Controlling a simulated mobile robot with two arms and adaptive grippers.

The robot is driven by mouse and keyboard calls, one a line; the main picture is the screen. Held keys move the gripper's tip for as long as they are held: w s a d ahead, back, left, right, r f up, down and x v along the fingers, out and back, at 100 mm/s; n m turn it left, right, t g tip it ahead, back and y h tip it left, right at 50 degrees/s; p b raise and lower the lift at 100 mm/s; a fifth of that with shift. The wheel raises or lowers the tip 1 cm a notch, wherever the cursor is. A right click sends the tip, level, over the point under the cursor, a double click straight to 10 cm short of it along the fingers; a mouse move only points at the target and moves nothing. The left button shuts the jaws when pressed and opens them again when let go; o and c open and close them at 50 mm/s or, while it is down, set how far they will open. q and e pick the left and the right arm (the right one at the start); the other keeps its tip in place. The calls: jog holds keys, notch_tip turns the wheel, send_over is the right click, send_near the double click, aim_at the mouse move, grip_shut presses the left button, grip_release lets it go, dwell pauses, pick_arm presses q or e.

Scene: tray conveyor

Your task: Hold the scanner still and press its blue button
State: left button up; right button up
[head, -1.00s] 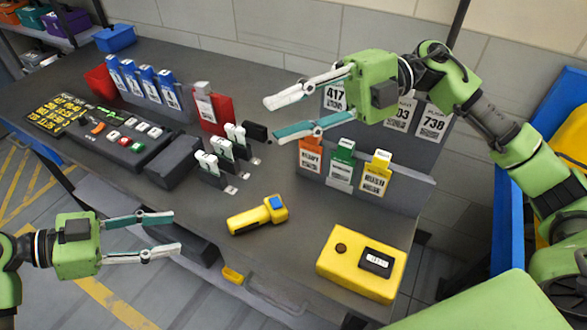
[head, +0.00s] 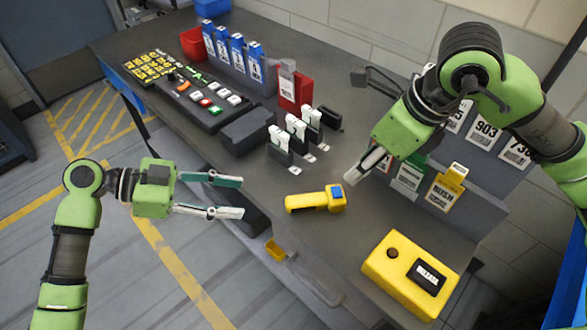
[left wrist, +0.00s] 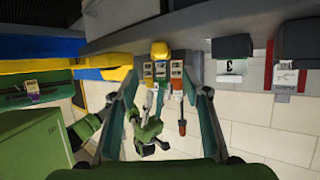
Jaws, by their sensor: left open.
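The yellow scanner (head: 306,202) lies on the dark bench near its front edge. Its blue button (head: 337,193) is on the head at the right end, facing up. My left gripper (head: 240,196) is open and empty, left of the scanner and off the bench front, its fingers pointing at the handle with a gap. The left wrist view shows its two fingers spread apart (left wrist: 162,105). My right gripper (head: 362,168) points down beyond and right of the blue button, apart from it in the picture. One pale finger shows clearly; whether its jaws are open is hidden.
A yellow box (head: 385,277) with a dark button and label is at the right front. Tag holders (head: 407,180) stand behind my right gripper. Black-and-white clips (head: 281,144) and a control panel (head: 200,105) are further left. The bench around the scanner is clear.

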aim_at(285, 202)
pick_arm(q)
jog(key=x, duration=1.3)
grip_shut()
pick_arm(e)
grip_shut()
dwell(0.7)
